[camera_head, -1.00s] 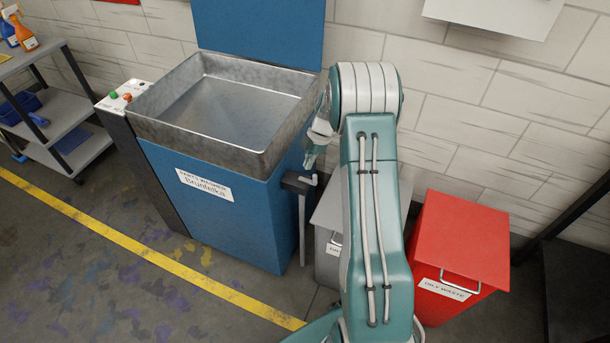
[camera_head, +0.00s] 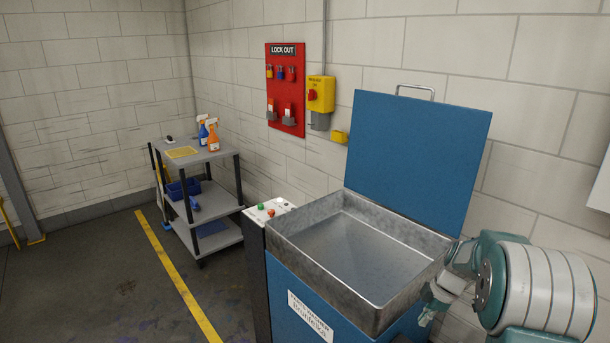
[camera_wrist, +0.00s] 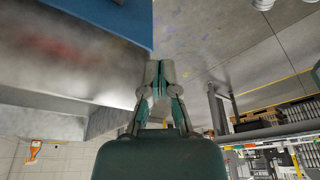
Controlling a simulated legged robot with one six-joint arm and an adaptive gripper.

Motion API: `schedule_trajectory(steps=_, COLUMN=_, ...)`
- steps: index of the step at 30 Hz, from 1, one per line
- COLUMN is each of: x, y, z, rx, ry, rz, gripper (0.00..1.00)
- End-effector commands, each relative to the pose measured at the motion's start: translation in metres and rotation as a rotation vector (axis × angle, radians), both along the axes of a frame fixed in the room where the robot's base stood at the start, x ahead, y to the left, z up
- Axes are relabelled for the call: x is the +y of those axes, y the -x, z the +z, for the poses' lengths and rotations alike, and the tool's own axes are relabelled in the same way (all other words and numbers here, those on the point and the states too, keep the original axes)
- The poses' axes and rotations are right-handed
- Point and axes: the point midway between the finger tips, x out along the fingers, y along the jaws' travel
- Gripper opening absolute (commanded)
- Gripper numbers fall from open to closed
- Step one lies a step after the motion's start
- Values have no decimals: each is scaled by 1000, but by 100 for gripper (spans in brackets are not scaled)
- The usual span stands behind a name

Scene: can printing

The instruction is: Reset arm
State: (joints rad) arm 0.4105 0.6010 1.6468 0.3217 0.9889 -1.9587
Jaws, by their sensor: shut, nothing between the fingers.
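My arm (camera_head: 535,285) shows at the lower right of the head view, folded up beside the right side of the blue parts washer (camera_head: 420,150). My gripper (camera_wrist: 158,68) is in the middle of the wrist view, with its two fingers together and nothing between them.
The washer's lid stands open and its basin looks empty. A control box (camera_head: 268,212) with buttons is at its left. A grey cart (camera_head: 215,215) with spray bottles (camera_head: 213,136) stands farther left. A red lock-out board (camera_head: 285,95) and yellow switch box (camera_head: 320,95) hang on the wall. Floor at left is clear.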

Motion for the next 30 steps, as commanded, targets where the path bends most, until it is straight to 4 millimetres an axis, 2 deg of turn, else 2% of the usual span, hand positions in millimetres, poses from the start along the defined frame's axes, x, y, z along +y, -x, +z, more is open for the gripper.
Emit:
schedule_trajectory(steps=1, x=11, y=5, z=21, rx=-4, ry=17, rz=-40, gripper=0)
schedule_trajectory(steps=6, x=41, y=28, z=73, rx=-4, ry=59, rz=-214, gripper=0)
schedule_trajectory(steps=15, x=91, y=86, z=145, rx=-36, ry=95, rz=-526, gripper=0)
schedule_trajectory(steps=24, x=130, y=157, z=189, rx=-98, ry=67, rz=-845, gripper=0)
schedule_trajectory(steps=30, x=149, y=207, z=201, rx=-143, ry=8, rz=-1055, gripper=0)
